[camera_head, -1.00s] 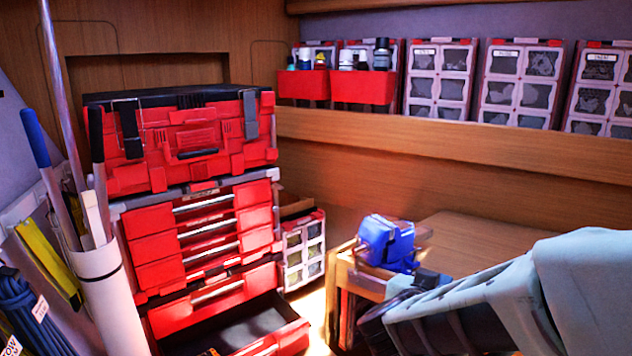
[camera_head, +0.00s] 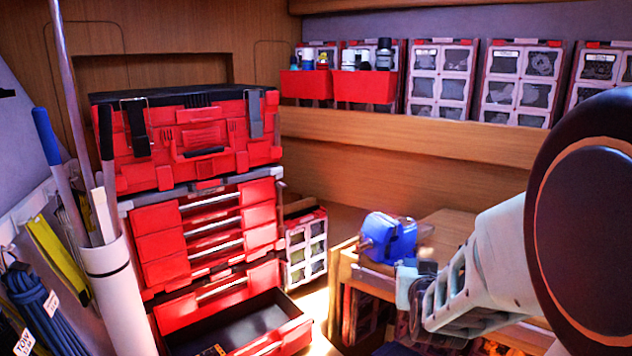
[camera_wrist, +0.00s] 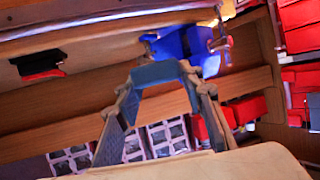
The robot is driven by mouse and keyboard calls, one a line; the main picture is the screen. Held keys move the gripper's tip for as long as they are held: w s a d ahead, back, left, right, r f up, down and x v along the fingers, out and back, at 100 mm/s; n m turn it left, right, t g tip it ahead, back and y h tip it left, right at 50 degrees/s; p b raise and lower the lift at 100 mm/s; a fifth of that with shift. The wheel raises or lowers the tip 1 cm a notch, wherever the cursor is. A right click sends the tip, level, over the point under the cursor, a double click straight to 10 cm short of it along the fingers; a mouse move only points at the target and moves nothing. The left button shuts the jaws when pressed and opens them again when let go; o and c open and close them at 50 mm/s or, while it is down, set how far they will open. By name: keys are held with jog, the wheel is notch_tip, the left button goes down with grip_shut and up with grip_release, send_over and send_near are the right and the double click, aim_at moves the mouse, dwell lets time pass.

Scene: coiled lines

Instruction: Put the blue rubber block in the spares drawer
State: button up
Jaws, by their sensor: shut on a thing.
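The blue rubber block (camera_wrist: 158,73) is a dull blue piece held between the two fingertips of my gripper (camera_wrist: 160,82) in the wrist view. In the head view my gripper (camera_head: 416,284) is at the front corner of the wooden bench, just in front of a blue vise; the block is small and partly hidden there. An open drawer (camera_head: 295,334) juts out at the bottom of the red tool chest, left of my gripper. I take it for the spares drawer, though no label is readable. It holds a small black and yellow item (camera_head: 213,350).
The blue vise (camera_head: 388,238) stands on the wooden bench (camera_head: 440,232), close to my gripper. A grey-framed organizer case (camera_head: 306,250) stands beside the chest (camera_head: 205,230). A white tube (camera_head: 112,300) with poles and a coiled blue line (camera_head: 35,305) are at the left.

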aim_at(410, 261)
jog(key=w+y, duration=0.1)
jog(key=w+f+n, duration=0.1)
jog(key=w, duration=0.1)
jog(key=shift+w+a+n+y, duration=0.2)
jog(key=shift+n+y, duration=0.1)
jog(key=shift+y, duration=0.1)
jog(key=shift+w+a+f+n+y, duration=0.15)
jog(key=shift+w+f+n+y, duration=0.2)
jog(key=shift+w+y, duration=0.2)
jog(key=a+r+p, duration=0.2)
jog(key=a, duration=0.5)
jog(key=shift+r, duration=0.35)
